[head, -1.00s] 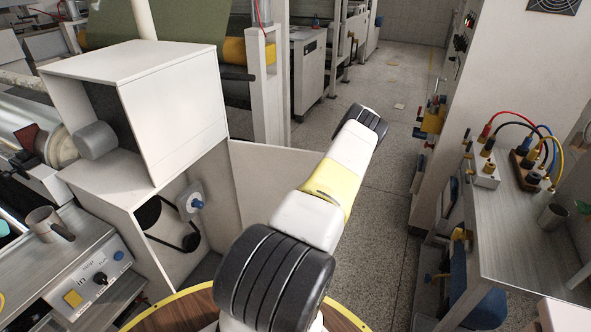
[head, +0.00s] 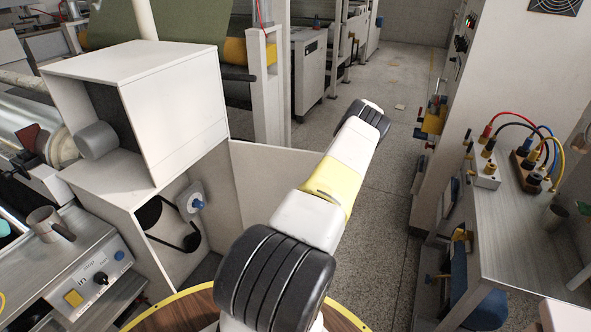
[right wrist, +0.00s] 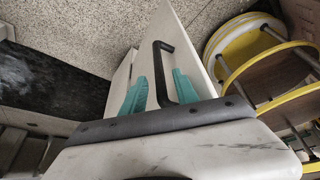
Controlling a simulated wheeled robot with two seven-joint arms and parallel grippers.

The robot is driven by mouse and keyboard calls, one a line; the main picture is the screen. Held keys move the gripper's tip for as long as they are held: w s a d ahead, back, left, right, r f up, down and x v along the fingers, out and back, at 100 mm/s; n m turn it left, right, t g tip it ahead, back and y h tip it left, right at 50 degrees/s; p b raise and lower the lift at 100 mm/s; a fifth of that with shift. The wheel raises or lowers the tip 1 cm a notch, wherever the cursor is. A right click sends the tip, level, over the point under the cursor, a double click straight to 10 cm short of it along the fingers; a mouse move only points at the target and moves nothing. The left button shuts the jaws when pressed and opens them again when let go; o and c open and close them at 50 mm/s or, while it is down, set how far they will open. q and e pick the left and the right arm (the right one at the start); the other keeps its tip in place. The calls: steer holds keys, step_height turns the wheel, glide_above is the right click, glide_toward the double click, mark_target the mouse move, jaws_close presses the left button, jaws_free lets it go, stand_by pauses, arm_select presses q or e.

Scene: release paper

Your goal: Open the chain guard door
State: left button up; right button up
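The chain guard door (head: 272,184) is a white panel standing swung out from the white cabinet in the head view. The opening beside it shows a black chain or belt loop (head: 188,241). In the right wrist view the door (right wrist: 193,60) carries a black bar handle (right wrist: 158,62). My right gripper (right wrist: 160,74) has its two teal fingers apart at the handle, with part of the bar between them. I cannot tell whether either finger touches it. My right arm hides part of the door in the head view, and the right gripper is not visible there.
A control box (head: 92,279) and a mug (head: 48,226) are at the left. A metal bench (head: 500,240) with colored cables stands at the right. The speckled floor aisle (head: 385,185) between is mostly clear. My round yellow-rimmed base is close to the door.

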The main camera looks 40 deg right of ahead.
steer(key=shift+v, duration=2.25)
